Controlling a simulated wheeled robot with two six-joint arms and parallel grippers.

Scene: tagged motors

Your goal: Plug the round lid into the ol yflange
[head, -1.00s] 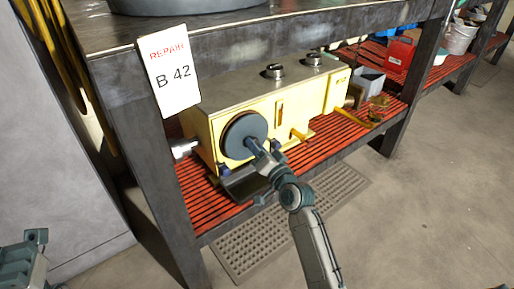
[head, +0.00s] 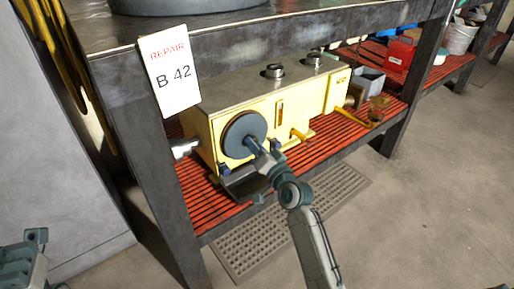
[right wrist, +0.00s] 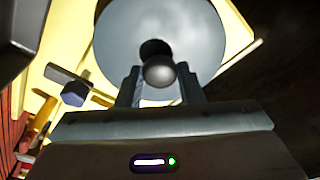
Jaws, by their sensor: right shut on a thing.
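The round lid (head: 243,132) is a grey-blue disc in front of the left part of the yellow machine (head: 267,118) on the lower shelf. It covers that part of the machine's face, so the flange behind it is hidden. My right gripper (head: 251,142) is shut on the lid's central knob. In the right wrist view the lid (right wrist: 200,35) fills the upper middle, and the knob sits between the two fingers of the right gripper (right wrist: 160,80). I cannot tell whether the lid is fully seated. Part of my left gripper (head: 22,262) shows at the lower left, away from the machine.
A bench post with a "REPAIR B 42" tag (head: 171,72) stands left of the machine. A red container (head: 399,54) stands farther right.

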